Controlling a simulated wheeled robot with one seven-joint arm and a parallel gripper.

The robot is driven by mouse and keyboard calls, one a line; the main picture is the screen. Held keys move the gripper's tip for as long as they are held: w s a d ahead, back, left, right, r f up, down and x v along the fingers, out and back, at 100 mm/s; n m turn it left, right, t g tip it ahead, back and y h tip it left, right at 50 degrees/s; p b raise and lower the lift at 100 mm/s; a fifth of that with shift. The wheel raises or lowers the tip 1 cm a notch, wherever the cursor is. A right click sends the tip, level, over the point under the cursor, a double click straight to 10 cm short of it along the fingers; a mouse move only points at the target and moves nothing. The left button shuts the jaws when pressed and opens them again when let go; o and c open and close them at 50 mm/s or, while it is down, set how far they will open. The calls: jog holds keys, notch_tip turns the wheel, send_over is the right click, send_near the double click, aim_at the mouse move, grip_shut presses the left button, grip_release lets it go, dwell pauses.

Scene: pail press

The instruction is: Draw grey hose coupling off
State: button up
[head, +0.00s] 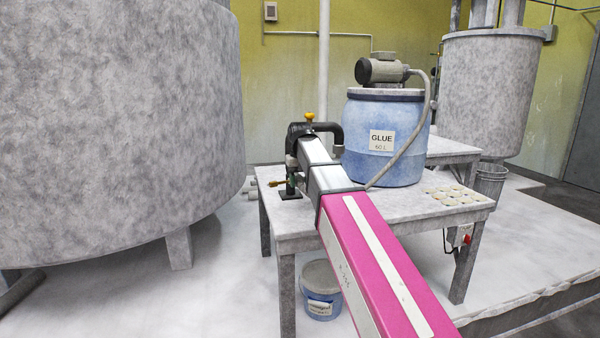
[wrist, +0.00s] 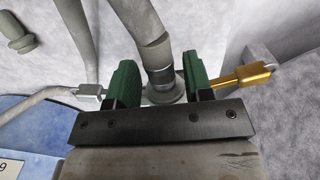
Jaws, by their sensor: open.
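The grey hose coupling (wrist: 162,94) sits at the end of a thick grey hose (wrist: 140,25) in the wrist view, with a dark band just above its round collar. A brass-coloured lever (wrist: 243,77) sticks out to its right and a silver lever (wrist: 90,92) to its left. My gripper (wrist: 161,72) is open, its two green fingers on either side of the hose end. Gaps show beside the hose; I cannot tell whether either finger touches the coupling. The black front bar hides the coupling's lower part. In the head view my arm largely hides this spot.
A blue glue drum (head: 375,165) with a motor (head: 382,70) on top stands on the table (head: 410,228). A curved hose (head: 418,130) hangs beside it. A large grey tank (head: 110,130) is left, and a pail (head: 320,290) stands on the floor below the table.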

jog(key=c, duration=0.9)
jog(key=shift+o, duration=0.2)
jog(key=shift+s, duration=0.3)
jog(key=shift+s+d, duration=0.2)
jog(key=shift+s, duration=0.6)
jog(key=shift+s+d, duration=0.15)
jog(key=shift+s, duration=0.7)
jog(key=shift+s+d, duration=0.2)
jog(key=shift+s, duration=0.6)
